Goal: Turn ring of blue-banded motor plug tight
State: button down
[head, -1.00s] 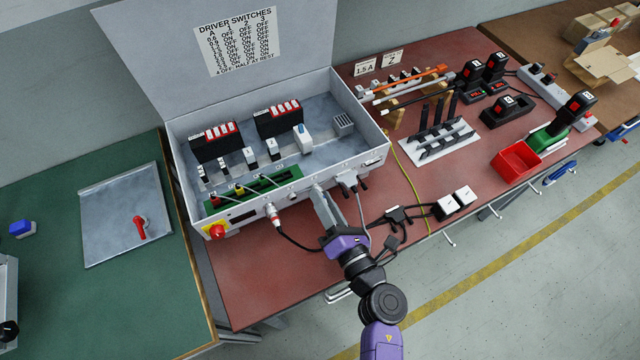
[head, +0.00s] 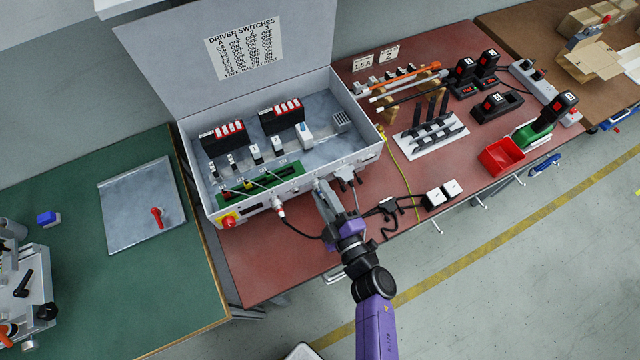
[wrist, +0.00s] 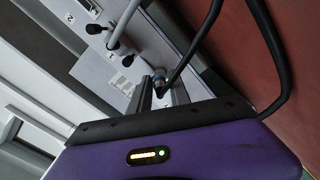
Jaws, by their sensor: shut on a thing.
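My gripper (head: 319,187) is at the front wall of the open grey control box (head: 300,190). In the wrist view, its fingers (wrist: 160,88) are shut on a small plug with a bluish band (wrist: 160,81), and a black cable bends away from it. The fingers hide most of the plug and its ring, so I cannot tell how far the ring is turned. In the head view, the gripper covers this plug. A red-banded plug (head: 280,210) sits in the same front wall to the left, with a black cable.
A grey connector (head: 345,172) with a cable is plugged in just right of my gripper. A red emergency button (head: 228,221) is at the box's left corner.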

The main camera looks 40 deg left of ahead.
jog(key=c, duration=1.4)
grip_release()
jog(key=shift+c, duration=0.2)
